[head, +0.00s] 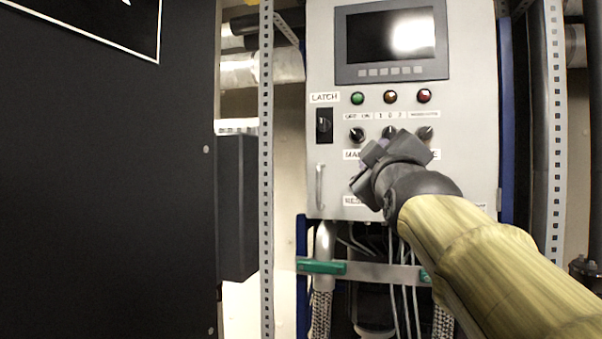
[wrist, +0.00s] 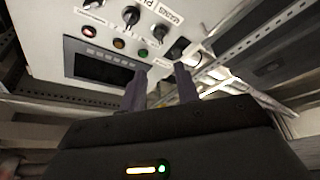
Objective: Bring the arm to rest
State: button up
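My arm reaches in from the lower right in the head view. My gripper (head: 366,168) is in front of the lower part of a light grey control panel (head: 465,100) and hides part of its lower labels. In the wrist view my gripper (wrist: 160,82) shows two dark fingers standing apart with nothing between them. The panel appears upside down beyond them, with its dark screen (wrist: 98,68) left of the fingers. I cannot tell whether the gripper touches the panel.
The panel has a screen (head: 390,35), lamps, a black latch switch (head: 324,125) and rotary knobs (head: 357,135). A perforated metal post (head: 266,180) stands left of it and another (head: 555,140) right. A large black cabinet (head: 100,190) fills the left.

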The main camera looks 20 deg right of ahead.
dwell(0.4)
jog(key=w+a+f+m+g+y, duration=0.1)
jog(key=w+f+g+y, duration=0.15)
jog(key=f, duration=0.65)
jog(key=w+a+f+g+y, duration=0.15)
jog(key=w+f, duration=0.25)
jog(key=f, duration=0.5)
jog(key=a+f+m+g+y, duration=0.1)
jog(key=a+f+g, duration=0.15)
jog(key=f, duration=0.75)
jog(key=a+f+m+g, duration=0.1)
jog(key=a+f+g, duration=0.15)
jog(key=f, duration=0.75)
jog(key=s+a+f+m+g+y, duration=0.1)
jog(key=s+a+f+m+g, duration=0.2)
jog(key=s+f, duration=0.7)
jog(key=s+a+f+g, duration=0.3)
jog(key=s+f+g, duration=0.2)
jog(key=s+f, duration=0.5)
notch_tip(320, 180, up, 10)
jog(key=w+p, duration=0.2)
jog(key=p, duration=1)
jog(key=shift+w+d, duration=0.2)
jog(key=shift+w, duration=0.2)
